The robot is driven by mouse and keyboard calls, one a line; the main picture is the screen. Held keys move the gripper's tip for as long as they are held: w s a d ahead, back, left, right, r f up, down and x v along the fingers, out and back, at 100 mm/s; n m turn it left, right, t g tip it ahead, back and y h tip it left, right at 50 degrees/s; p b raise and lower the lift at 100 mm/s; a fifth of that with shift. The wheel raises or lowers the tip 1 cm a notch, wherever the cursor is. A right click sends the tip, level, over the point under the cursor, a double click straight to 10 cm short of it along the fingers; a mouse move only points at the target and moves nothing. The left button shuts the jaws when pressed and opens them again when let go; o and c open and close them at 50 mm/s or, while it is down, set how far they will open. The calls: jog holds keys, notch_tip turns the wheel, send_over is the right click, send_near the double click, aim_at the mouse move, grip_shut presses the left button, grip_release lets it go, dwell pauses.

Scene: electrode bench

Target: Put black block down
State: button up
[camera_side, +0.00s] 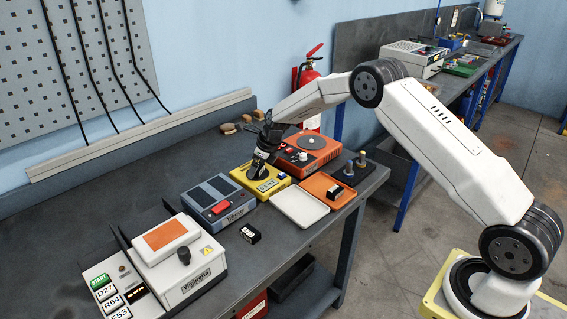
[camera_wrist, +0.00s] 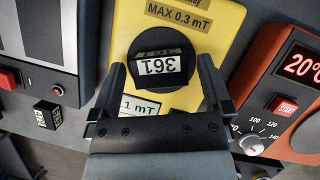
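A black block with a white label reading 361 (camera_wrist: 160,67) sits on the round black plate (camera_wrist: 136,48) of the yellow device (camera_wrist: 205,20) in the wrist view. My gripper (camera_wrist: 163,75) is open, with one finger on each side of the block and a visible gap on both sides. In the side view my gripper (camera_side: 264,157) is low over the yellow device (camera_side: 274,186), and the block there is hidden or too small to tell. Another black block with a white label (camera_side: 250,234) stands on the bench; it also shows in the wrist view (camera_wrist: 47,115).
A blue-grey device (camera_side: 215,197) stands left of the yellow one, and an orange-red device with a round plate (camera_side: 325,145) right of it. An empty white tray (camera_side: 299,220) and an orange tray (camera_side: 318,182) holding a black block (camera_side: 335,191) lie in front. A white-topped machine (camera_side: 198,265) stands front left.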

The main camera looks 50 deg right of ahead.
jog(key=shift+r, duration=0.1)
jog(key=v, duration=1.2)
jog(key=shift+s, duration=0.1)
dwell(0.6)
jog(key=s+a+f+n+h, duration=0.1)
jog(key=s+a+n, duration=0.3)
jog(key=s+n, duration=1.1)
jog(key=s+a+f+n+g, duration=0.1)
jog(key=s+a+n, duration=0.3)
jog(key=s+n, duration=1.2)
jog(key=shift+a+f+n+h, duration=0.2)
jog(key=shift+f+n+h, duration=0.1)
jog(key=shift+f+h, duration=0.15)
